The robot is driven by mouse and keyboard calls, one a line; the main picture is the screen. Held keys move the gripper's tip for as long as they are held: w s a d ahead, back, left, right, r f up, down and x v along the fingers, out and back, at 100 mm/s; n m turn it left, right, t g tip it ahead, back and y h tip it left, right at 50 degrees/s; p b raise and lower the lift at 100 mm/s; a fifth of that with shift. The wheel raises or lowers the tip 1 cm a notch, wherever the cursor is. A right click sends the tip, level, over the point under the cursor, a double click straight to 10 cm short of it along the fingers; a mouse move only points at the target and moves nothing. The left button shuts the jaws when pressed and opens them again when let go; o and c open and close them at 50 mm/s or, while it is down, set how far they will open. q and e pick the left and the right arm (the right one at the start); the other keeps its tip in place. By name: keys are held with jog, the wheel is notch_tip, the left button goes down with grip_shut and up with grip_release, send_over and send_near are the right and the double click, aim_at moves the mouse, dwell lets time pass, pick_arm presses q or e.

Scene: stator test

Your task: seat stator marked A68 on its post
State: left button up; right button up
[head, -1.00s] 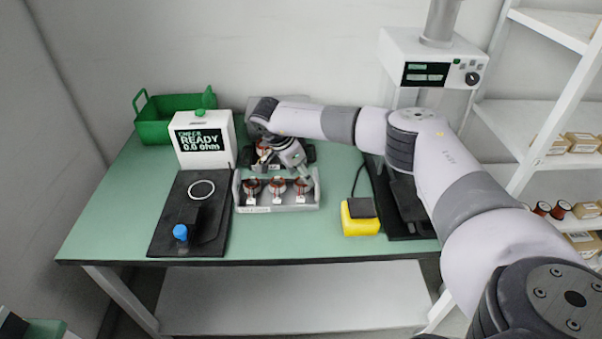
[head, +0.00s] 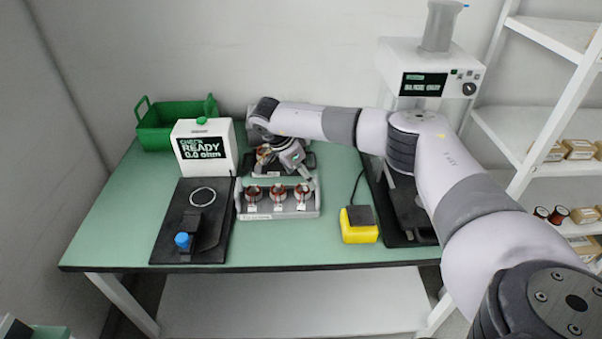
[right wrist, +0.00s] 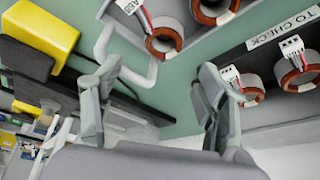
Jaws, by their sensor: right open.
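Three copper-wound stators with white tags sit in the grey front tray (head: 283,213); one is the middle stator (head: 278,192). A rear dark tray, labelled TO CHECK in the right wrist view (right wrist: 283,28), holds at least two stators, one at its right (right wrist: 294,72) and one nearer my gripper (right wrist: 246,88). I cannot read A68 on any tag. My right gripper (right wrist: 160,95) is open and empty, its fingers apart above the green table beside the trays. In the head view the right gripper (head: 295,160) partly hides the rear tray. No post can be made out clearly. My left gripper is out of view.
The READY meter (head: 205,148) and green bin (head: 158,135) stand behind. A yellow pedal (head: 358,232) and white press (head: 432,65) are right.

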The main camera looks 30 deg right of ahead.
jog(key=shift+o, duration=0.6)
jog(key=v, duration=1.2)
